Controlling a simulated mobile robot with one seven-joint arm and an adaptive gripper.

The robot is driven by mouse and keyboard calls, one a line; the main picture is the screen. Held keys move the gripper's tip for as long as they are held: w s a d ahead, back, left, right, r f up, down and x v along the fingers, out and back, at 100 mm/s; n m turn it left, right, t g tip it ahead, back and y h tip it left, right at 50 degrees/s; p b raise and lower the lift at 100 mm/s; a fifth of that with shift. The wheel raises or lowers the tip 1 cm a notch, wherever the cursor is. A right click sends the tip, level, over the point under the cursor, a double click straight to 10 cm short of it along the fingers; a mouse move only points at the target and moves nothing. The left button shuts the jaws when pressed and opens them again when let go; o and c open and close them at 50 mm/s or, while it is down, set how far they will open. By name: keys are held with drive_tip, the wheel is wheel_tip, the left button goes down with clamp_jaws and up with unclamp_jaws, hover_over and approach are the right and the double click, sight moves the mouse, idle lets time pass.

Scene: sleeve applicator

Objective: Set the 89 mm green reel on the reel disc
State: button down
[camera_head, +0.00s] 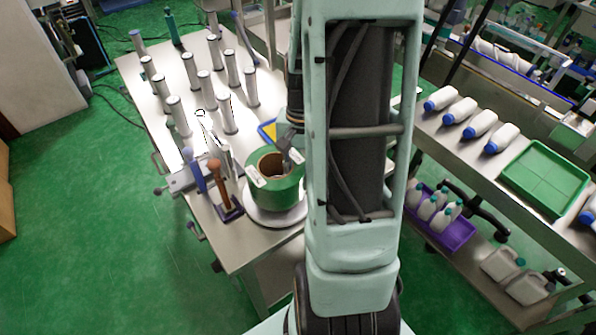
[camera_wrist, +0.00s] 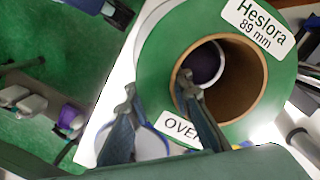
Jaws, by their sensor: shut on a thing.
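The green reel (camera_head: 278,196) has a brown core and white labels. In the wrist view the reel (camera_wrist: 165,42) has a label reading "Heslora 89 mm". My gripper (camera_head: 291,148) is shut on the reel's wall; in the wrist view my gripper (camera_wrist: 158,88) has one finger inside the core and the other outside the reel. The reel disc (camera_head: 254,212) is a pale round plate at the table's near corner. The reel stands upright over it in the head view. I cannot tell whether they touch. The reel hides most of the disc.
A dark stand with an orange-brown handled tool (camera_head: 222,185) is close left of the reel. Several pale cylinders (camera_head: 205,85) stand farther back on the table. A blue-and-yellow item (camera_head: 267,130) lies behind the reel. A bench with bottles and a green tray (camera_head: 545,178) is at right.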

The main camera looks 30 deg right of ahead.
drive_tip(key=shift+r, duration=0.1)
drive_tip(key=shift+f, duration=0.35)
drive_tip(key=shift+f+b, duration=0.25)
drive_tip(key=shift+b, duration=0.25)
drive_tip(key=c, duration=1.7)
unclamp_jaws()
drive_tip(key=shift+c, duration=0.2)
drive_tip(key=r, duration=0.4)
drive_tip(key=r+p, duration=0.1)
drive_tip(key=r, duration=0.3)
drive_tip(key=w+d+r, duration=0.1)
drive_tip(key=r, duration=0.4)
drive_tip(key=shift+p, duration=0.3)
